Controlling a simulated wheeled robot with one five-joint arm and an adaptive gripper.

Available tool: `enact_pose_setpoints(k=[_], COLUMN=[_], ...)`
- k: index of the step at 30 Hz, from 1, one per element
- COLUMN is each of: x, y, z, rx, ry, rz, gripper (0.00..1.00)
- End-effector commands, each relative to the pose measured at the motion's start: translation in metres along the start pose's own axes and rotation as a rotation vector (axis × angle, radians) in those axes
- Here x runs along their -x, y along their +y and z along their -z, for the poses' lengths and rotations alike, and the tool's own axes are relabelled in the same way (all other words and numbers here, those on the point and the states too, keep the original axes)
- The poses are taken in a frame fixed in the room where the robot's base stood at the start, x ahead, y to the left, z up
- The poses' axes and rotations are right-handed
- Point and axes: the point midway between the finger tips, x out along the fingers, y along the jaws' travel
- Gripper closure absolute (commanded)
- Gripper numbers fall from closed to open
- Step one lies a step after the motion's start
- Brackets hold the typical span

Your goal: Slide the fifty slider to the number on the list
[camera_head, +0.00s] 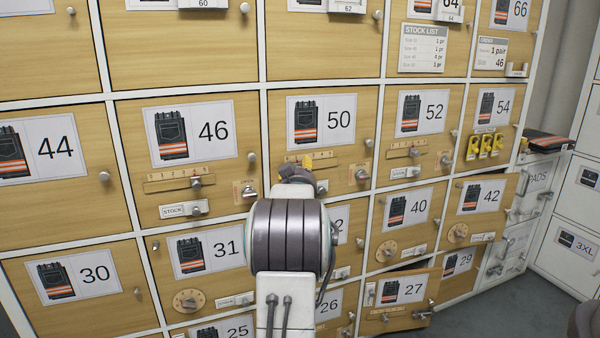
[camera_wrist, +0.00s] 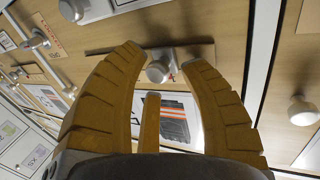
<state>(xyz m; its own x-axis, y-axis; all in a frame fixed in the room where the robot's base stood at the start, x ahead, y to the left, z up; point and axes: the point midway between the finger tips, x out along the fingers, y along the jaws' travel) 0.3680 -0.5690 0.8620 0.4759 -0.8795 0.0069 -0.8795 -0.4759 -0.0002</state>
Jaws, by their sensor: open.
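The size 50 door (camera_head: 371,115) is in the middle of the head view, with its picture card and a tan slider scale (camera_head: 326,155) below. My gripper (camera_head: 305,163) is in front of this scale and hides its left part. In the wrist view my yellow fingers (camera_wrist: 160,62) are open. A round grey knob (camera_wrist: 158,72) on a small plate sits between the fingertips, with a red mark beside it; I cannot tell if they touch it. The stock list (camera_head: 425,48) hangs at the upper right; its lines are too small to read surely.
The 46 door's slider (camera_head: 195,183) is to the left and the 52 door's slider (camera_head: 415,152) to the right. The 27 door (camera_head: 402,292) stands ajar at the lower right.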

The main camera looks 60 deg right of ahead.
Motion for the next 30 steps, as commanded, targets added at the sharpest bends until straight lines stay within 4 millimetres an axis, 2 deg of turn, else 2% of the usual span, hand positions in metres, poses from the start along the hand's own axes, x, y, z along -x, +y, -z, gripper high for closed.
enact_pose_setpoints(k=[14, 20, 30], x=[0.007, 0.030, 0.081], y=[0.001, 0.001, 0.000], z=[-0.002, -0.002, -0.001], rx=[0.000, 0.000, 0.000], ry=[-0.006, -0.006, -0.004], rz=[-0.001, -0.001, -0.001], gripper=[0.55, 0.55, 0.55])
